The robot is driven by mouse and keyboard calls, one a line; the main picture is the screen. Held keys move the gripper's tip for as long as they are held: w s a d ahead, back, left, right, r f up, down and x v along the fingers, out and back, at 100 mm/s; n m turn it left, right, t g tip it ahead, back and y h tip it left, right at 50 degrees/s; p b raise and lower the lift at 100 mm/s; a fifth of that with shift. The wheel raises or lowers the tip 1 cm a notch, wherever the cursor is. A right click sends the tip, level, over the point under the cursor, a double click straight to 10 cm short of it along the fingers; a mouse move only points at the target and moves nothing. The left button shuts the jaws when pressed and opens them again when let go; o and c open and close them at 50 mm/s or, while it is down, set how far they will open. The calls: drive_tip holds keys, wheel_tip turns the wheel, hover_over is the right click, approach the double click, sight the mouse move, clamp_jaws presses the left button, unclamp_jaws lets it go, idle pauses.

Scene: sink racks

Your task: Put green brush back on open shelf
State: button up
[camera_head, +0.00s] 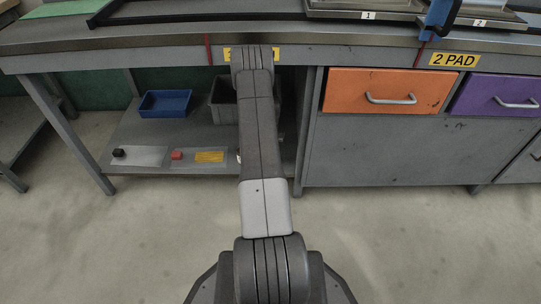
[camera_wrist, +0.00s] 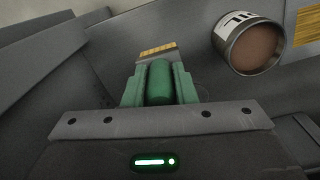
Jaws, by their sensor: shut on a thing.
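In the wrist view my gripper (camera_wrist: 159,90) is shut on the green brush (camera_wrist: 159,82). Its rounded green body lies between the two green fingers, and a yellow ribbed strip (camera_wrist: 157,50) shows just beyond it, probably its bristles. The open shelf (camera_head: 125,135) is the low grey board under the counter in the head view. My arm covers part of it, and my gripper and the brush cannot be made out there. In the wrist view a grey surface lies beyond the brush; I cannot tell whether they touch.
On the shelf are a blue bin (camera_head: 165,103), a dark bin (camera_head: 222,104), a black item (camera_head: 119,153), a red item (camera_head: 177,155) and a yellow patch (camera_head: 209,157). A round brown-filled container (camera_wrist: 257,48) is near at right. An orange drawer (camera_head: 375,92) is right of the shelf.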

drive_tip(key=shift+f+b, duration=0.6)
drive_tip(key=shift+f, duration=1.4)
drive_tip(key=shift+f, duration=0.2)
drive_tip(key=o, duration=1)
drive_tip(key=shift+r, duration=0.1)
wheel_tip(320, 180, up, 8)
drive_tip(key=p, duration=0.2)
drive_tip(key=shift+p, duration=0.35)
